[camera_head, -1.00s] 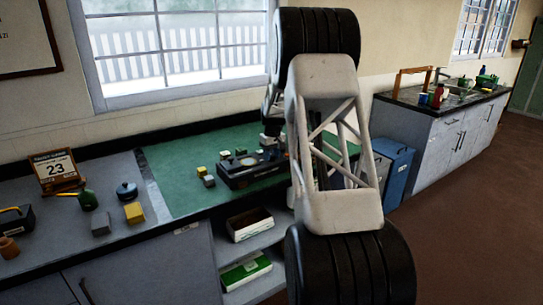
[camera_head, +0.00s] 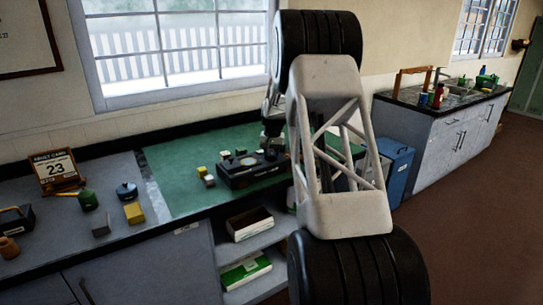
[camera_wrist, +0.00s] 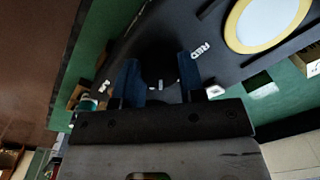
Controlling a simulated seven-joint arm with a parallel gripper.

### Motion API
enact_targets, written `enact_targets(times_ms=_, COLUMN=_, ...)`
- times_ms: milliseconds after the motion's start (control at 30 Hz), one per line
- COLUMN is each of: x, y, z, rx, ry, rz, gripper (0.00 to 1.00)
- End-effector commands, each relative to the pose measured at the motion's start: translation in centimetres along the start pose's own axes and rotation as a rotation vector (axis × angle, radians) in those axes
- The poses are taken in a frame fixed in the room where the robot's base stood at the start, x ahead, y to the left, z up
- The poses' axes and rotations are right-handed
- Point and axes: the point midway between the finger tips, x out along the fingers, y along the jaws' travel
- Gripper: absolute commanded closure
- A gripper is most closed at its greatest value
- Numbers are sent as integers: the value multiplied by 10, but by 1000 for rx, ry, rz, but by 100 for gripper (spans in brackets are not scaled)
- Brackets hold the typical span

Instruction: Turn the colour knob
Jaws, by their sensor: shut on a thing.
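A dark lever-frame box (camera_head: 236,177) sits on the green mat of the counter in the head view. A dark round knob (camera_wrist: 158,52) lies on the panel. My gripper (camera_wrist: 159,78) is at the knob, its two blue fingers on either side, shut on it. The knob's lower part and any pointer are hard to make out against the dark panel. In the head view my arm partly hides the box's right end and the gripper.
A pale disc with a yellow rim (camera_wrist: 268,22) is on the panel, right of the knob. Small yellow and grey blocks (camera_head: 206,177) stand left of the box. The green mat (camera_head: 175,190) has free room at the left. A blue bin (camera_head: 396,172) stands right of the counter.

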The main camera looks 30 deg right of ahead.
Motion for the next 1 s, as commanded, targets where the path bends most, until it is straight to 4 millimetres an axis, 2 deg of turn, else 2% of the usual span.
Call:
enact_targets(times_ms=367, x=-1, y=0, z=0, rx=6, ry=1, rz=0, gripper=87)
enact_targets(times_ms=400, x=-1, y=0, z=0, rx=6, ry=1, rz=0, gripper=58)
enact_targets(times_ms=533, x=0, y=0, z=0, rx=5, ry=1, rz=0, gripper=38)
enact_targets(times_ms=867, x=-1, y=0, z=0, rx=5, ry=1, rz=0, gripper=37)
enact_targets(times_ms=1000, x=-7, y=0, z=0, rx=5, ry=2, rz=0, gripper=37)
